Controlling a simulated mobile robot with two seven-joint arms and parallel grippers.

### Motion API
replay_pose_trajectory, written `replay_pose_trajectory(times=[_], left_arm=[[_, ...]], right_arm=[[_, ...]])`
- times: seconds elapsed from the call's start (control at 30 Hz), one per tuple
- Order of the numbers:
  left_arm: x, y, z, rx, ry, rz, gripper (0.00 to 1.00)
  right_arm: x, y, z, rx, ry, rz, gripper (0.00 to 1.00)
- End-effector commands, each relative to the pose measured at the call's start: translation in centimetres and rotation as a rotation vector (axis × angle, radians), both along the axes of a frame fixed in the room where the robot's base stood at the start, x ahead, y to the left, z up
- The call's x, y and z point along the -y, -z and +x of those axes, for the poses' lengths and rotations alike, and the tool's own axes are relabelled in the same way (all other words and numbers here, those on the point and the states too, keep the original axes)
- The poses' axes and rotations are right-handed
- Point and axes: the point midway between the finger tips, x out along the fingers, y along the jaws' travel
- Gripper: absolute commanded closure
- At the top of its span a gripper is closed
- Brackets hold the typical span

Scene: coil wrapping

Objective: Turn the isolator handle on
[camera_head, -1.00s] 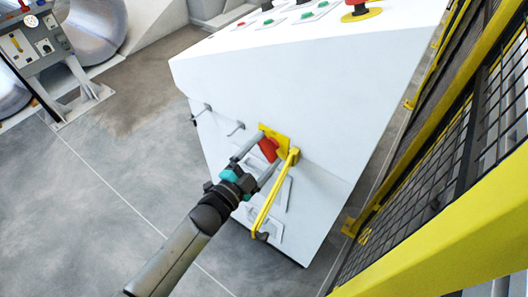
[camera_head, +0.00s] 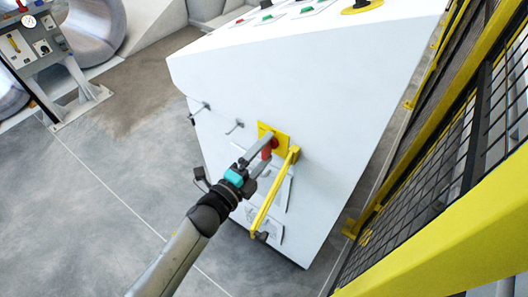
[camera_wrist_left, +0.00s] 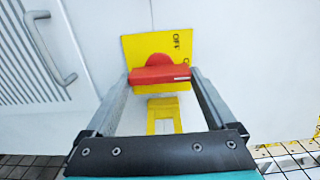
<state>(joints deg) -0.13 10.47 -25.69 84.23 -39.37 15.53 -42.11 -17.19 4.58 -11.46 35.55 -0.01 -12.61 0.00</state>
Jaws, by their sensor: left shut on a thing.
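The red isolator handle (camera_head: 267,152) is mounted on a yellow plate (camera_head: 281,137) on the side of the white cabinet. My left gripper (camera_head: 263,149) is at the plate, shut on the handle. In the left wrist view the red handle (camera_wrist_left: 160,75) lies crosswise between the two fingertips, against the yellow plate (camera_wrist_left: 158,46). The word OFF shows on the plate's right side, printed sideways; other lettering is partly hidden. My right gripper is not in view.
A yellow bar (camera_head: 276,190) hangs beside the plate, close to my gripper. The white cabinet (camera_head: 290,85) has small hooks on its side and buttons on top. A yellow-framed mesh fence (camera_head: 425,160) stands at right. Grey floor (camera_head: 90,190) is open at left.

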Motion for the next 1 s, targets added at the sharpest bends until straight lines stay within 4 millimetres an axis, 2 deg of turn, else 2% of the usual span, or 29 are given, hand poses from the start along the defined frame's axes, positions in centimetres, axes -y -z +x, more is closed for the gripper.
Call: replay_pose_trajectory(times=[0.5, 0.53, 0.6, 0.87, 1.0], left_arm=[[-0.07, 0.14, -0.04, 0.01, -0.001, 0.019, 0.66], [-0.07, 0.14, -0.03, 0.01, -0.001, 0.019, 0.07], [-0.06, 0.13, -0.03, 0.009, -0.001, 0.018, 0.0], [-0.09, 0.07, -0.09, 0.008, 0.0, 0.015, 0.0], [-0.7, 0.11, -0.88, 0.008, -0.001, 0.016, 0.0]], right_arm=[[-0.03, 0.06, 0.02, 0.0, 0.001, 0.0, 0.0], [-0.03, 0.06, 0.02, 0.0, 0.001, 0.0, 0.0], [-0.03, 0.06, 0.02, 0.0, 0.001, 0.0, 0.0], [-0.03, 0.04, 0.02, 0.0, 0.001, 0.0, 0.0], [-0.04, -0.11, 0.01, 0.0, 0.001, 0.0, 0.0]])
